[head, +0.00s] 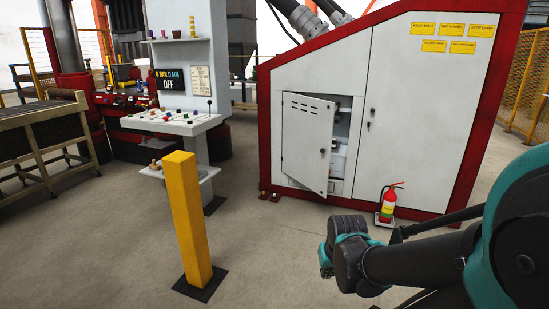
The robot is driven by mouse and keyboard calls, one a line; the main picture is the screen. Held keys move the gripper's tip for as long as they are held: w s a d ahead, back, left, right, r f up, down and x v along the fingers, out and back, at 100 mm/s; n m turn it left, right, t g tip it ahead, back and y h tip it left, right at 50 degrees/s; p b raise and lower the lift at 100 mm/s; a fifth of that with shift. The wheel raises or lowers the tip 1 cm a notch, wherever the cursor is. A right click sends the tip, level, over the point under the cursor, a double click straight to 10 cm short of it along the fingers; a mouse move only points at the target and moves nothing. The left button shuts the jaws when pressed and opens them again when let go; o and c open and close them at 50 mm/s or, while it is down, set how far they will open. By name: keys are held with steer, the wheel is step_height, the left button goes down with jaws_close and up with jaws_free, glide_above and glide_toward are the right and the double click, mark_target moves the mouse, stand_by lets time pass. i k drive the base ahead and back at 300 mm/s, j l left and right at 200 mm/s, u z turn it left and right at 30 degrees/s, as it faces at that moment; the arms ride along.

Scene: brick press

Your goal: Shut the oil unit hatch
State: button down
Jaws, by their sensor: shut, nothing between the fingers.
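The oil unit hatch (307,141) is a light grey metal door with vent slots at its top and a dark knob near its right edge. It is hinged on the left and stands ajar, swung out toward me. Dark and pale equipment shows in the gap to its right. It sits low on the white oil unit cabinet (411,108) with a red frame. My gripper (326,266) is at the lower right, in front of the cabinet and well short of the hatch. It is shut and empty; its fingertips are small and partly hidden.
A red fire extinguisher (389,203) stands on the floor right of the hatch. A yellow post (188,219) rises at the front left. Behind it is a control console (172,121). A roller conveyor (42,113) is at far left. The floor before the hatch is clear.

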mark_target(308, 122)
steer(key=i, duration=2)
steer(key=i+z, duration=0.2)
steer(key=i, duration=0.25)
steer(key=i+j+z, duration=0.2)
steer(key=i, duration=0.2)
steer(key=i+j+z, duration=0.2)
steer(key=i, duration=0.2)
steer(key=z, duration=0.2)
